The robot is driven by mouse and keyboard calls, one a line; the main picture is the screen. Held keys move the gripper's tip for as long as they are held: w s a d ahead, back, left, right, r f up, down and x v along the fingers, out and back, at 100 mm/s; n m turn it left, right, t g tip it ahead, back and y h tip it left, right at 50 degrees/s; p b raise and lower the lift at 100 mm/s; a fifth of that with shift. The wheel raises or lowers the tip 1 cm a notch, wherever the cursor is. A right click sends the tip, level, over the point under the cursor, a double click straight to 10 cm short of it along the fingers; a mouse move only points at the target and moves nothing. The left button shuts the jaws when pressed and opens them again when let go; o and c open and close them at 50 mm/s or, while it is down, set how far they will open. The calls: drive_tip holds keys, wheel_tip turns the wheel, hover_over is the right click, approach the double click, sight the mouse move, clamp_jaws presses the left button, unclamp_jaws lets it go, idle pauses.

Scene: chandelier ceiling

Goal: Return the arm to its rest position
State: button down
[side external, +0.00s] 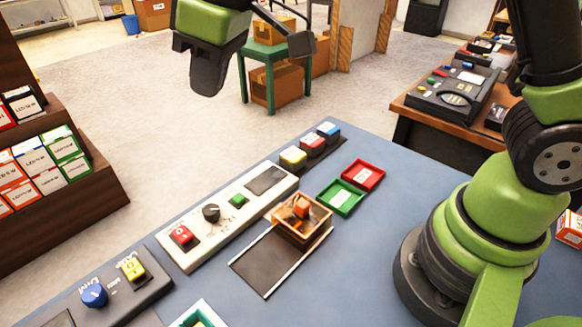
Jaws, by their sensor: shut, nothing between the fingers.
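My gripper (207,84) is at the top of the side view, dark and pointing down, raised well above the blue table (375,255) and beyond its far-left edge in the picture. Its fingers are together with nothing between them. It touches no object. My green and black arm rises from its base at the right of the table. The upper part of the arm leaves the picture at the top, so its full pose is hidden.
A white control panel (228,217), an orange tray (318,222) with an orange block, a red tray (375,172) and a green tray (352,205) lie on the table. A dark panel (120,300) is front left. Shelves (60,215) stand left, a green stool (267,50) behind.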

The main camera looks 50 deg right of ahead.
drive_tip(key=s+d+r+m+t, duration=0.2)
drive_tip(key=s+d+r+m, duration=0.5)
drive_tip(key=s, duration=0.4)
drive_tip(key=s+d+f+m+t, duration=0.1)
drive_tip(key=s+d+m+t, duration=0.1)
drive_tip(key=s, duration=0.7)
drive_tip(key=shift+s+d+f+m, duration=0.3)
drive_tip(key=shift+d+m, duration=0.5)
drive_tip(key=shift+d, duration=0.45)
